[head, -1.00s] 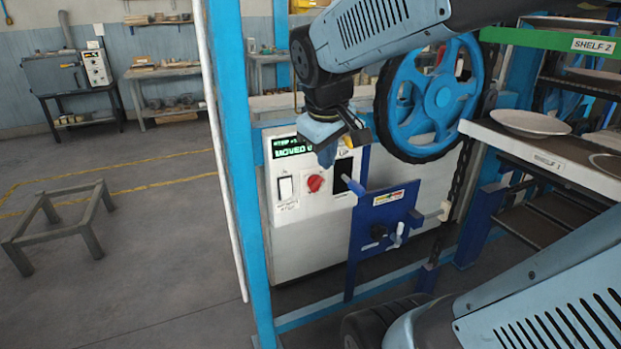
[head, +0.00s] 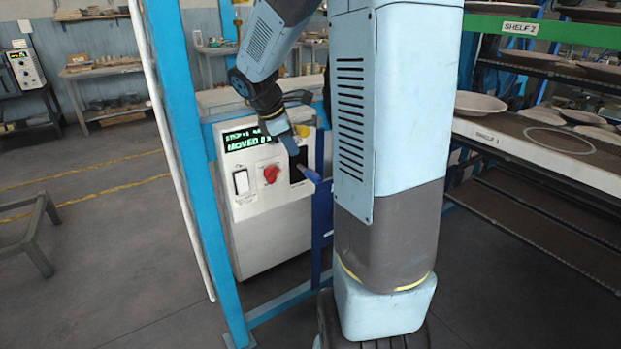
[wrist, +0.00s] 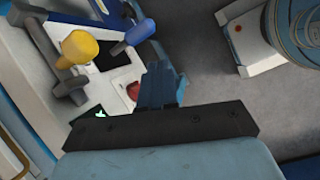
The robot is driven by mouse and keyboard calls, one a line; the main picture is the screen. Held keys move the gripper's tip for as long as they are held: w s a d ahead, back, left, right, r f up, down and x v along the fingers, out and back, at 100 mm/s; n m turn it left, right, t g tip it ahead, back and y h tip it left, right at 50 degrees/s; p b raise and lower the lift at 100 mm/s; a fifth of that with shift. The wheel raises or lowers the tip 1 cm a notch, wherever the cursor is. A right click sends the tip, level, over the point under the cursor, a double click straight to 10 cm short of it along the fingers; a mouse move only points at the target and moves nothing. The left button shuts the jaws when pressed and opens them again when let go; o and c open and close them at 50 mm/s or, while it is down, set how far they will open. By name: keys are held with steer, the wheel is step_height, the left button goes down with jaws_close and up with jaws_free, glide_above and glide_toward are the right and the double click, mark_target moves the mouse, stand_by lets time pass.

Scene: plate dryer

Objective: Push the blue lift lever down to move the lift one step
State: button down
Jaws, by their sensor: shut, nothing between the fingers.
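The blue lift lever (head: 311,175) sticks out of a black slot in the white control box (head: 240,165). In the wrist view the blue lever (wrist: 138,34) shows above and left of my finger tips, apart from them. My gripper (head: 290,145) is shut and empty, in front of the box, a little above and left of the lever. The shut blue fingers (wrist: 163,85) point past the red knob (wrist: 133,91), partly beside it in the picture.
A yellow knob (wrist: 80,47) on a dark rod sits close to the lever. A blue post (head: 190,150) stands left of the box. My arm covers the space to the right. Shelves with plates (head: 480,104) are at the right. The floor at left is mostly open.

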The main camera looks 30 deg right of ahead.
steer(key=w+d+f+n, duration=0.3)
steer(key=w+d+f, duration=0.1)
steer(key=f, duration=0.1)
steer(key=shift+d+g, duration=0.15)
steer(key=shift+g, duration=0.25)
